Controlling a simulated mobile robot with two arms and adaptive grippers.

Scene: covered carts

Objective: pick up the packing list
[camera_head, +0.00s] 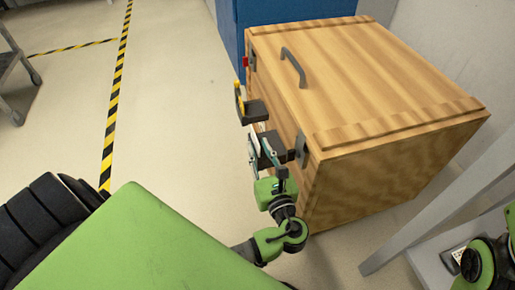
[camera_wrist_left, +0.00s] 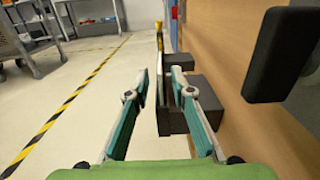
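A thin upright panel, yellow at its far end, stands almost edge-on beside the crate's side in the head view (camera_head: 239,101); it appears to be the packing list, but its face and any print cannot be seen. It also shows in the left wrist view (camera_wrist_left: 160,40). Dark blocks (camera_head: 256,111) on the crate's side stand next to it. My left gripper (camera_head: 262,150) is at the near end of the panel. In the left wrist view my left gripper (camera_wrist_left: 160,85) has its fingers apart, with the panel in line between them. Contact is not visible.
The closed wooden crate (camera_head: 375,80) has a lid handle (camera_head: 293,66) and a grey latch (camera_head: 301,150), which looms close at the right in the left wrist view (camera_wrist_left: 282,55). A blue container (camera_head: 285,12) stands behind.

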